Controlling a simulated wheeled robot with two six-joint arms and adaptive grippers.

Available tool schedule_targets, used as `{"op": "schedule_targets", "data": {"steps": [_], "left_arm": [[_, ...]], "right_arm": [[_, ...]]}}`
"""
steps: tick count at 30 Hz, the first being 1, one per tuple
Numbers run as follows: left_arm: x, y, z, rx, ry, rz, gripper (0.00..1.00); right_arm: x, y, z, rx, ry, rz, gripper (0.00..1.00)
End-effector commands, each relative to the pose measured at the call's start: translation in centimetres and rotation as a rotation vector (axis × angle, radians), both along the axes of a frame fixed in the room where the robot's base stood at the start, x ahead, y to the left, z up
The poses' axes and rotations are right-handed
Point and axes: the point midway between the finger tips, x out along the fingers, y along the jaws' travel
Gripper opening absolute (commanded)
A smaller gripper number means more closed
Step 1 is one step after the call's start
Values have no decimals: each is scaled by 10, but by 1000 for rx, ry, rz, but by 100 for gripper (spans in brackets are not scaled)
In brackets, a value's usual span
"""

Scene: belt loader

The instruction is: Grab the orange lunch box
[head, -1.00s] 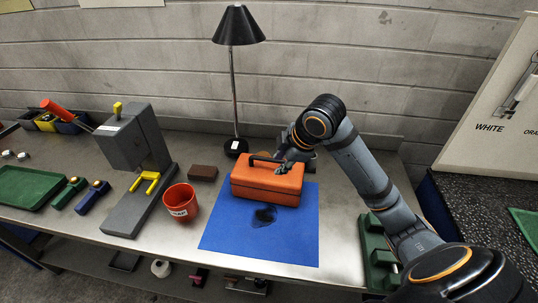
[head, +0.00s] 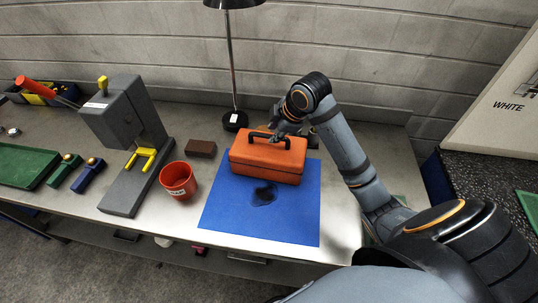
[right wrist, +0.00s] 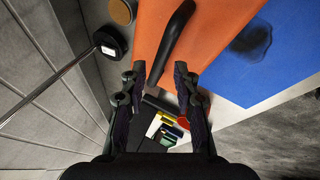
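The orange lunch box (head: 266,165) sits upright on the blue mat (head: 225,215), its black handle (head: 257,135) raised on the lid. My right gripper (head: 276,132) is at the right part of this handle, just above the lid. In the right wrist view the orange lid (right wrist: 215,25) and the black handle (right wrist: 174,45) show ahead of the fingers. The two fingers of the right gripper (right wrist: 160,75) are apart, with the handle between them in the picture; I cannot tell whether they touch it. My left gripper is not in view.
A black lamp (head: 232,75) stands behind the box. A brown block (head: 202,147) and a red cup (head: 178,180) are to its left, then a grey press (head: 125,125) with a yellow fork. A green tray (head: 25,163) lies far left. The front right of the bench holds my arm.

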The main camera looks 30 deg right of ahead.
Motion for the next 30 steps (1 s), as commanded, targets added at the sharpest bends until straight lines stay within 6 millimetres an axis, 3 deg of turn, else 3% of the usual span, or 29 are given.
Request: {"op": "schedule_targets", "data": {"steps": [7,15,22,30], "left_arm": [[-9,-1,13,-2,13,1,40],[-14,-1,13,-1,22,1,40],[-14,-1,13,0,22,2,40],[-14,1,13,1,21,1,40]], "right_arm": [[19,7,-34,4,4,-1,30],[23,7,-41,-1,1,1,30],[23,7,-41,0,2,0,2],[22,7,-41,0,3,0,0]]}}
